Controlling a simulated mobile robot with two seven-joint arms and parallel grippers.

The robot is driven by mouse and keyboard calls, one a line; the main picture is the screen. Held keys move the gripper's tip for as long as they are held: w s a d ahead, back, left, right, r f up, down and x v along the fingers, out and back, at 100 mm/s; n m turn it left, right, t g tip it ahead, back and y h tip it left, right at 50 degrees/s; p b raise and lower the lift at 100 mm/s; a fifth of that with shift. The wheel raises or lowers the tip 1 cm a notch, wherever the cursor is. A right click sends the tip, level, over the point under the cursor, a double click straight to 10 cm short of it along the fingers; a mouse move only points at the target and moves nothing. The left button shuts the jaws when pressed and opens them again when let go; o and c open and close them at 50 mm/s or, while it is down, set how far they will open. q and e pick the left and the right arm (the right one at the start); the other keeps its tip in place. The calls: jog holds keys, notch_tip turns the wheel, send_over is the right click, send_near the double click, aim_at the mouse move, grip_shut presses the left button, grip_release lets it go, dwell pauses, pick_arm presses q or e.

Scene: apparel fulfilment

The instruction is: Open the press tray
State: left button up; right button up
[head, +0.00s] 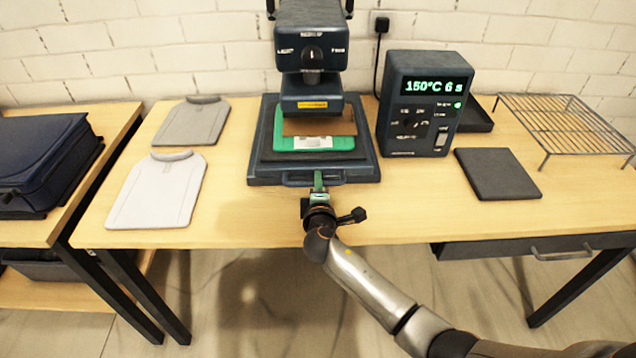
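The press tray (262,170) is the dark flat platen at the base of the heat press (312,50). A green item (300,143) with a white label and a brown sheet (305,126) lie on it, partly under the press head. A dark handle bar (292,181) runs along the tray's front edge. My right gripper (318,183) is at the front of the tray, at the handle. Its fingers are too small and overlapped to tell whether they are open or closed on the handle. My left gripper is not in view.
A control box (412,105) reading 150°C 6 s stands right of the press. A dark pad (497,173) and a wire rack (570,125) lie farther right. Grey (193,122) and white (158,192) shirt-shaped pieces lie at left. The table (245,215) in front is mostly clear.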

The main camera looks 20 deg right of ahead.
grip_shut()
dwell(1.0)
